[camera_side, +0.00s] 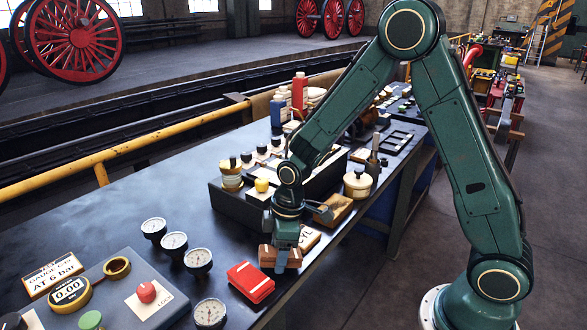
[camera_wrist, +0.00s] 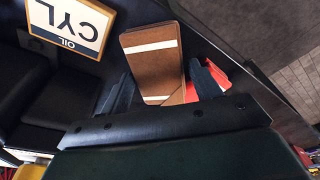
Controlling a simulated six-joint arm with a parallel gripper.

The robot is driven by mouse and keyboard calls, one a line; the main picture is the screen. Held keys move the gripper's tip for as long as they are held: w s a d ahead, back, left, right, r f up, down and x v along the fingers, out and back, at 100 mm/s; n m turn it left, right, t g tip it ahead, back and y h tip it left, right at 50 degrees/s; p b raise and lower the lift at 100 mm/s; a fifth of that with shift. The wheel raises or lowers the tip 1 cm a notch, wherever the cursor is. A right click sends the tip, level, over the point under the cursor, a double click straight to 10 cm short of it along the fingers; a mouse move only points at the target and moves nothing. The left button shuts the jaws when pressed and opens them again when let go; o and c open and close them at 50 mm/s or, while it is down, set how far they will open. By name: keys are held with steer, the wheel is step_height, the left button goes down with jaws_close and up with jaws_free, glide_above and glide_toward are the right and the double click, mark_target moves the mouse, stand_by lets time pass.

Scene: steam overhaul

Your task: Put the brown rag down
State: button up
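The brown rag (camera_side: 267,256) is a folded pad near the front edge of the dark bench. The wrist view shows it with white stripes (camera_wrist: 155,68), between my two fingers.
A red folded rag (camera_side: 250,282) lies just in front, partly behind a finger in the wrist view (camera_wrist: 211,80). Gauges (camera_side: 198,260) stand to the left. A CYL OIL sign (camera_wrist: 70,25) and a dark tray (camera_side: 240,206) are close behind. Bare bench lies left of the tray.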

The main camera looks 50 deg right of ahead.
steer(key=shift+o, duration=0.9)
steer(key=shift+r, duration=0.1)
steer(key=shift+r, duration=0.65)
step_height(320, 180, up, 11)
steer(key=s+d, duration=0.1)
steer(key=shift+s+d+r, duration=0.2)
steer(key=shift+d, duration=0.05)
